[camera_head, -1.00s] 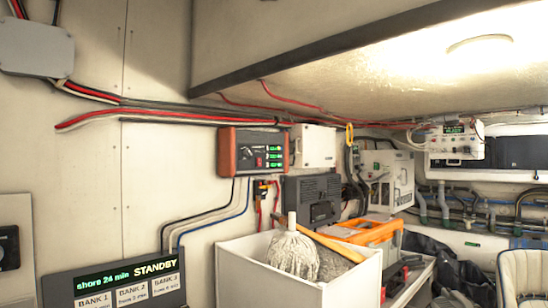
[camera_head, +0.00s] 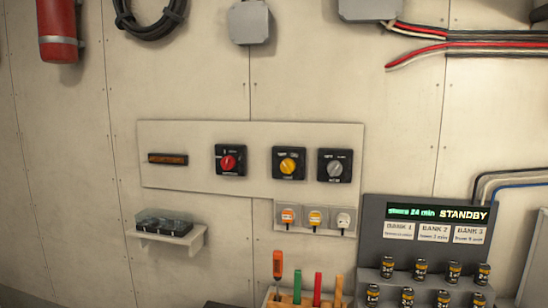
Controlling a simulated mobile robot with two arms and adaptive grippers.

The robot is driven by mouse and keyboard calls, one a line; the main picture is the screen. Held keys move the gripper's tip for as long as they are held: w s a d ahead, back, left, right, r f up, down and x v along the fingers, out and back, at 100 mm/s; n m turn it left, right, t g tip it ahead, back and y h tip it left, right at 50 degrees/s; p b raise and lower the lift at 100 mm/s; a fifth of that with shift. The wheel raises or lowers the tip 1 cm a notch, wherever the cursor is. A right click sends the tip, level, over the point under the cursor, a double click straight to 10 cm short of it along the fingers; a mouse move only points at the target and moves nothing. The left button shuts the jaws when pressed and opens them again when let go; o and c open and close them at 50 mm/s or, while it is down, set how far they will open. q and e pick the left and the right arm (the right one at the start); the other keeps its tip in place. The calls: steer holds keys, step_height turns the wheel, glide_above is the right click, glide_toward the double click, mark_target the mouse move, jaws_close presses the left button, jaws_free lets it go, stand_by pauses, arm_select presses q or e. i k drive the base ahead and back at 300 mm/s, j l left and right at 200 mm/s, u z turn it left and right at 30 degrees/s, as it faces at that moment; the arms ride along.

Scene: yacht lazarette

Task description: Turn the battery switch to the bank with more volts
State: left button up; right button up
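A pale wall panel (camera_head: 190,142) carries three black square switches with round knobs. The left switch has a red knob (camera_head: 228,162), the middle one a yellow knob (camera_head: 288,165), and the right one a grey knob (camera_head: 335,168). Their labels are too small to read, so I cannot tell which is the battery switch. A small dark amber display (camera_head: 167,159) is at the panel's left end; no reading is legible. A dark board (camera_head: 376,212) reads "STANDBY" and "shore 24 min", above cards marked BANK 1, BANK 2 and BANK 3. Neither gripper is in view.
Below the panel, a small plate holds orange, yellow and white items (camera_head: 315,217). A shelf with a clear-covered box (camera_head: 165,222) is at left. Screwdriver-like tools (camera_head: 278,265) stand in a holder below. Several black cylinders (camera_head: 420,268) sit under the board. A red extinguisher (camera_head: 58,30) hangs upper left.

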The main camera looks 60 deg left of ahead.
mark_target(228, 163)
steer(key=u, duration=1.75)
steer(key=i+l+u, duration=0.85)
steer(key=k+l, duration=0.05)
steer(key=l, duration=0.05)
